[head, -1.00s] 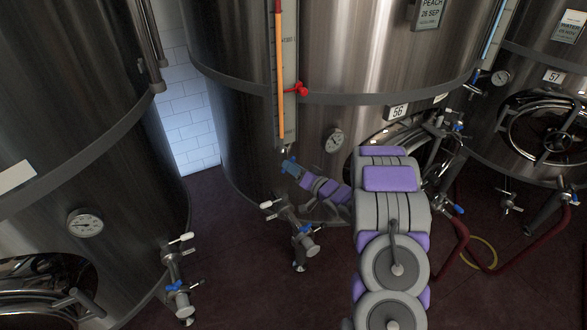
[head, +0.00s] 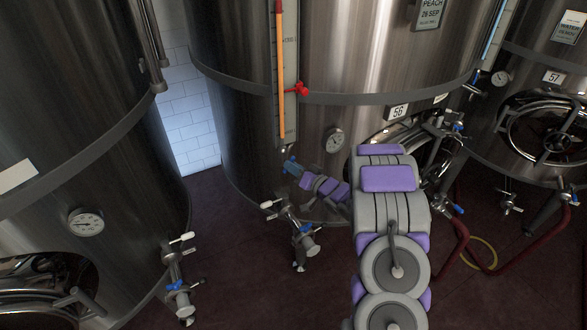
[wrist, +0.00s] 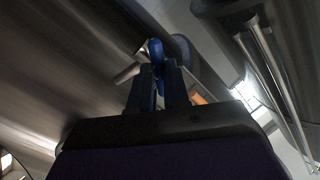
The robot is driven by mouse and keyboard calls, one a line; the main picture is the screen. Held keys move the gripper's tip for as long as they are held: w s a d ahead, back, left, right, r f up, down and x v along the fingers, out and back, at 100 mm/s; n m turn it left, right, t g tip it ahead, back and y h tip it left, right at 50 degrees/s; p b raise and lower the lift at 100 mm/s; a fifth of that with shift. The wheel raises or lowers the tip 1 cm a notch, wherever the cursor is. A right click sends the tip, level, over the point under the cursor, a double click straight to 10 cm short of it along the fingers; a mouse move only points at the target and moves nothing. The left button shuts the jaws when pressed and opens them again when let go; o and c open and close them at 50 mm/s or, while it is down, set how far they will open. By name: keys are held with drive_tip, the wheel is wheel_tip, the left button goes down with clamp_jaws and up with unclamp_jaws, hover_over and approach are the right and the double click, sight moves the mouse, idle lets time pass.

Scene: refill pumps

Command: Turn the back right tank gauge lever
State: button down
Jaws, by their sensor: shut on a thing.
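The large steel tank marked 56 (head: 375,55) carries an upright gauge with an orange column (head: 280,75). A small blue lever (head: 290,165) sits at the foot of this gauge. My gripper (head: 293,167) is at the lever, low against the tank's side. In the wrist view, the blue lever (wrist: 156,50) shows between the tips of my dark gripper fingers (wrist: 158,75), which are shut on it. The fingers hide part of the lever, and its exact angle is hard to tell.
A valve with a white handle and blue grip (head: 300,235) stands just below my arm. Another tank (head: 80,150) with a dial and valve is at left. Tank 57 (head: 550,90) and red hoses (head: 460,245) are at right. Dark floor lies between the left and middle tanks.

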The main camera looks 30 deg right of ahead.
drive_tip(key=shift+a+n+g+h+b, duration=0.1)
drive_tip(key=shift+n+g+h+b, duration=0.3)
drive_tip(key=shift+n, duration=1.1)
drive_tip(key=shift+n+g+h+b, duration=0.2)
drive_tip(key=shift+n+h+b, duration=0.3)
drive_tip(key=shift+n, duration=1)
drive_tip(key=c, duration=1.1)
unclamp_jaws()
drive_tip(key=shift+r, duration=0.1)
drive_tip(key=p+v, duration=0.1)
drive_tip(key=v, duration=1.6)
drive_tip(key=shift+d, duration=0.3)
drive_tip(key=shift+s, duration=0.1)
